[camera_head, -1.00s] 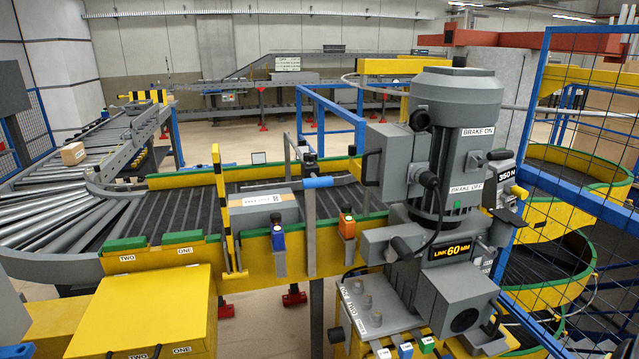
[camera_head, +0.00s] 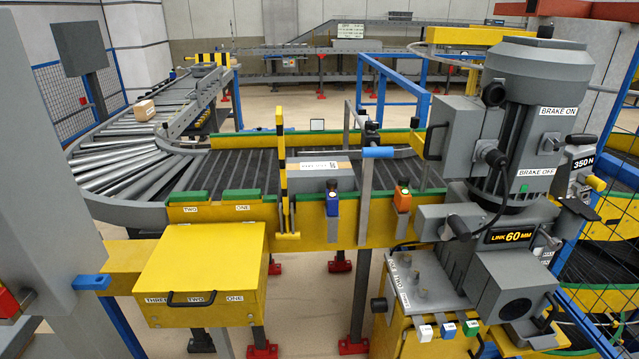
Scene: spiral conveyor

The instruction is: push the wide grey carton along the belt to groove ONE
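The wide grey carton (camera_head: 308,182) lies on the dark slatted belt (camera_head: 235,170), just right of an upright black-and-yellow post (camera_head: 281,170). It has a tan strip and a white label on top. A grey upright and the near yellow side wall partly hide it. The label ONE (camera_head: 243,208) is on the yellow side wall, left of the carton, below a green edge piece (camera_head: 240,195). The label TWO (camera_head: 190,210) is further left. Neither of my grippers shows in this view.
A large grey motor unit (camera_head: 530,120) stands at the right, beside blue mesh fencing. A yellow box (camera_head: 200,265) with a handle is in front of the labels. A small brown box (camera_head: 144,110) sits on the rollers at the left. The belt left of the post looks clear.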

